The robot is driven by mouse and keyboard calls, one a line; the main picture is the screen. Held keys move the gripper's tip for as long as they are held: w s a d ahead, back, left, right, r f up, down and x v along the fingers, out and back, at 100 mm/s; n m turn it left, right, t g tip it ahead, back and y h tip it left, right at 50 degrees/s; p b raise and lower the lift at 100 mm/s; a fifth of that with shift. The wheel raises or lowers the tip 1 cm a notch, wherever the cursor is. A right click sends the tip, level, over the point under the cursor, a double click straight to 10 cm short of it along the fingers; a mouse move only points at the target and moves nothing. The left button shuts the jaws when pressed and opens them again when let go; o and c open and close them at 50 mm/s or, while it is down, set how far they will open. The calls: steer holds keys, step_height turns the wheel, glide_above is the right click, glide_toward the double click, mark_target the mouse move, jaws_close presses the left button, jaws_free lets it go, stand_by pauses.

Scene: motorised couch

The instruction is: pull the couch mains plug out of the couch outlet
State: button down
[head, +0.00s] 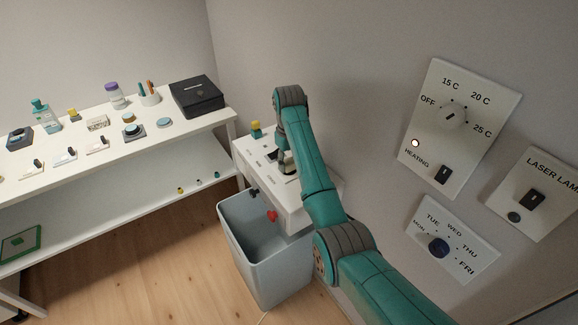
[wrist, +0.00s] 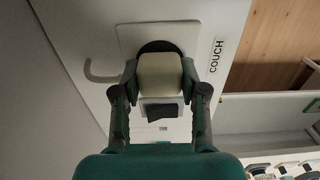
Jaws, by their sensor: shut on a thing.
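The couch mains plug (wrist: 160,77) is a cream block between my fingertips in the wrist view. My gripper (wrist: 160,84) is shut on it from both sides. Behind the plug is the couch outlet, a white plate (wrist: 128,36) with a dark round socket (wrist: 158,46), mostly covered by the plug. The plug sits at the socket; I cannot tell how deep it is in. A "COUCH" label (wrist: 216,56) is beside the plate. In the head view my arm reaches down to the white wall unit (head: 290,200), and the plug is not clearly visible there.
A dark rocker switch (wrist: 162,111) sits close to the plug. A pale curved cord (wrist: 98,76) lies left of the plate. A grey bin (head: 262,250) stands under the wall unit. A white table (head: 90,175) with several items is at left; wall panels (head: 458,128) are at right.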

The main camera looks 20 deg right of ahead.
steer(key=shift+r, duration=2.8)
